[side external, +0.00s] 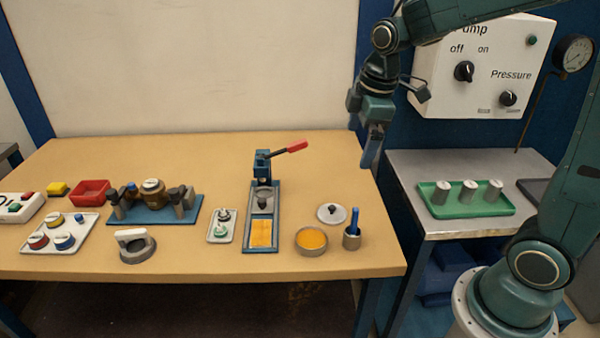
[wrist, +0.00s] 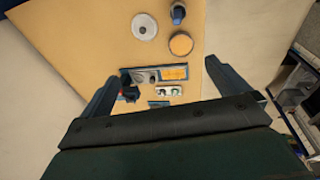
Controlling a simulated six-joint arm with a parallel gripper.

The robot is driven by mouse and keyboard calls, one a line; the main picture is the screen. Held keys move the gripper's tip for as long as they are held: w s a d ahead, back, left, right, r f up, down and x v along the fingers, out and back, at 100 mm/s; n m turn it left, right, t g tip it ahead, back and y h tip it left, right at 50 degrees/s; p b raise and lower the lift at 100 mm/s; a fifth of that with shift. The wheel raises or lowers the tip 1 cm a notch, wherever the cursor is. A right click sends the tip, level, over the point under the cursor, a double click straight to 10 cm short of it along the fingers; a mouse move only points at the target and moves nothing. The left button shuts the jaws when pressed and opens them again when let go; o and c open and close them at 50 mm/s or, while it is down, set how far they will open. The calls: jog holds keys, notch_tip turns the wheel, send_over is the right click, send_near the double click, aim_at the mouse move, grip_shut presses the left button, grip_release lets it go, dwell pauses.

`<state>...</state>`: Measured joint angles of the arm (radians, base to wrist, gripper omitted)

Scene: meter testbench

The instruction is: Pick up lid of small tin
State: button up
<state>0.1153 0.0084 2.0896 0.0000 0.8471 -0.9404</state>
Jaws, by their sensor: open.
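A round pale lid (side external: 326,215) with a dark knob lies on the table behind and to the right of an open round tin (side external: 299,241) with orange contents. In the wrist view the lid (wrist: 139,30) is at the top, left of the tin (wrist: 181,44). My gripper (side external: 370,150) hangs in the air above the table's right edge, well above and to the right of the lid. In the wrist view my gripper (wrist: 164,67) has its two fingers wide apart with nothing between them. It touches nothing.
A small cup with a blue handle (side external: 352,240) stands close to the right of the lid and tin. A press with a red lever (side external: 252,205) stands to their left. Further right, a green tray (side external: 440,207) holds 3 grey cylinders. The table behind the lid is clear.

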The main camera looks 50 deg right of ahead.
jog(key=w+d+f+n+g, duration=0.1)
jog(key=w+d+f+n, duration=0.1)
jog(key=f, duration=0.4)
jog(key=w+d+f+n+g, duration=0.1)
jog(key=w+d+f+n, duration=0.1)
jog(key=w+f+n, duration=0.2)
jog(key=w+f, duration=0.2)
jog(key=w, duration=0.1)
jog(key=shift+d+f, duration=0.3)
jog(key=shift+f, duration=0.1)
jog(key=shift+f, duration=0.1)
send_over(332, 206)
jog(key=shift+a+f, duration=0.1)
jog(key=shift+f, duration=4.05)
jog(key=shift+f, duration=2.6)
